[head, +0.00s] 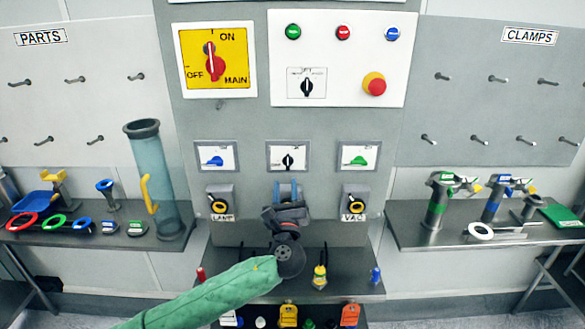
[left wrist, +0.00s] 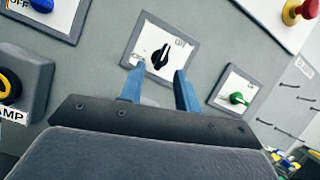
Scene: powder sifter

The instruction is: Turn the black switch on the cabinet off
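The black switch (head: 288,161) is a small knob on a white plate in a grey frame, in the middle of the cabinet. Its handle looks near upright in the head view. In the left wrist view the black switch (left wrist: 160,57) sits just beyond my fingertips. My left gripper (head: 286,183) is just below the switch, with its two blue fingers apart and nothing between them. In the left wrist view, the left gripper (left wrist: 157,82) fingertips reach the plate's lower edge in the picture; I cannot tell if they touch it. My right gripper is not in view.
A blue switch (head: 215,161) and a green switch (head: 358,160) flank it. Another black knob (head: 307,87) is higher up, near a red emergency button (head: 375,84). LAMP (head: 219,205) and VAC (head: 355,205) knobs protrude below. A shelf (head: 235,278) with small items lies beneath.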

